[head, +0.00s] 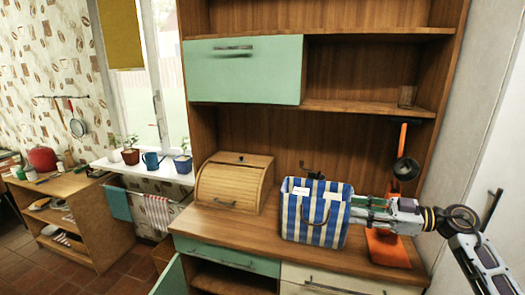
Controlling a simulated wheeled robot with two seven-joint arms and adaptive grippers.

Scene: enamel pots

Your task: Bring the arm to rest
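My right arm comes in from the right, above the wooden counter. My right gripper (366,208) points left, its finger end at the right side of a blue-and-white striped bag (316,232). The fingers are small and partly lost against the bag, so I cannot tell whether they are open or shut, or whether they touch it. The bag stands upright on the counter (260,230), with its handle at the front. My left gripper is not in view.
A wooden bread box (231,186) stands left of the bag. A glass (406,96) stands on the shelf above. A green cabinet door (165,278) is open at lower left.

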